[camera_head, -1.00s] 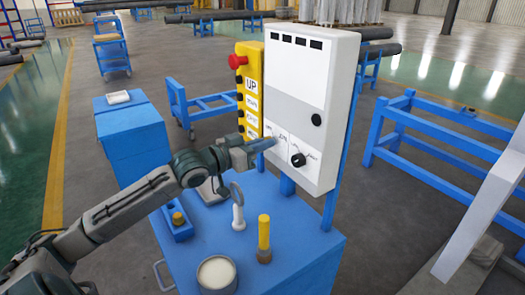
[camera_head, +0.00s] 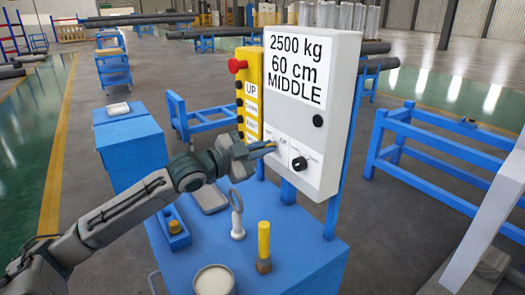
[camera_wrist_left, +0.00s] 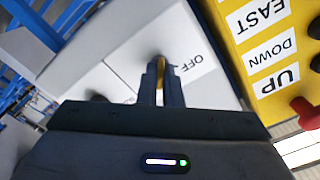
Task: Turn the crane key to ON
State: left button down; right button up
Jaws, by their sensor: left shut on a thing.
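The white crane control box (camera_head: 340,125) stands upright at the back of the blue cart. Its screen (camera_head: 296,68) reads 2500 kg, 60 cm, MIDDLE. My left gripper (camera_head: 270,147) is at the lower left of the box's front. In the left wrist view its fingers (camera_wrist_left: 160,78) are shut on the brass-coloured key (camera_wrist_left: 161,66). The fingers hide most of the key. An OFF label (camera_wrist_left: 193,66) shows beside the fingers; I cannot see an ON label. My right gripper is not in view.
A yellow button panel (camera_head: 249,95) with a red knob adjoins the box, close to my left gripper. A black dial (camera_head: 299,163) is to the right. On the blue cart (camera_head: 300,240) stand a yellow-handled tool (camera_head: 264,240), a ring-topped piece (camera_head: 237,212) and a round pot (camera_head: 214,280).

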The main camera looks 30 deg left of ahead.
pick_arm(q)
jog(key=shift+m, duration=0.5)
jog(key=c, duration=1.6)
grip_release()
